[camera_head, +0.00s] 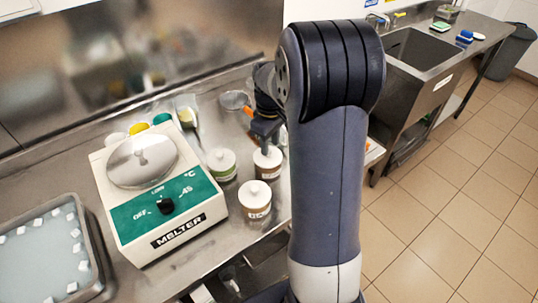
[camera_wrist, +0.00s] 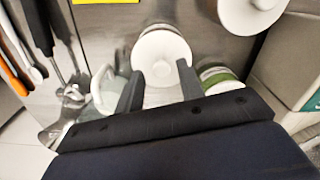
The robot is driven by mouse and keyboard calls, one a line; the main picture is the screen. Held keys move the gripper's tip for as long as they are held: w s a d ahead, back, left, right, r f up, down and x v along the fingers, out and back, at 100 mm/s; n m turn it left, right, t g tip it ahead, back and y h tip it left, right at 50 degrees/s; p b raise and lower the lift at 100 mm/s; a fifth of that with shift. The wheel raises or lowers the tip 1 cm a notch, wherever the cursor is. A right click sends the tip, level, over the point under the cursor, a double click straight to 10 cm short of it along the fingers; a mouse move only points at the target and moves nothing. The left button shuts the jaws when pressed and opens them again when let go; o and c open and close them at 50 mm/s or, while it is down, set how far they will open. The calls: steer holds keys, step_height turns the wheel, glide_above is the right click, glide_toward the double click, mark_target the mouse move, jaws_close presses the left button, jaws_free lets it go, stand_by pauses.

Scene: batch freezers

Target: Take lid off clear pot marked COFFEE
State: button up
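Three clear pots with white knobbed lids stand on the steel counter: one with green contents (camera_head: 222,165), one with brown contents at the back right (camera_head: 268,164), and a brown one in front (camera_head: 255,203). Their labels are too small to read, so I cannot tell which says COFFEE. My gripper (camera_head: 266,132) is just above the back-right pot. In the wrist view my gripper (camera_wrist: 158,82) has its fingers apart, with a white round lid (camera_wrist: 161,50) between and beyond them. Contact cannot be told. The green-banded pot (camera_wrist: 222,76) is partly hidden by my gripper.
The white and green melter (camera_head: 165,195) stands left of the pots. A tray (camera_head: 88,236) with white cubes is at far left. Utensils (camera_wrist: 38,40) and a clear handled vessel (camera_wrist: 105,92) are close by the lid in the wrist view. A sink (camera_head: 412,48) is at the back right.

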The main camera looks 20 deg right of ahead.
steer(key=shift+w+a+f, duration=0.1)
steer(key=shift+w+f, duration=0.15)
steer(key=shift+f, duration=0.4)
steer(key=shift+w+a+f, duration=0.1)
steer(key=shift+w+f, duration=0.1)
steer(key=shift+f, duration=0.4)
steer(key=shift+s+f, duration=0.1)
steer(key=shift+f, duration=0.25)
jaws_close()
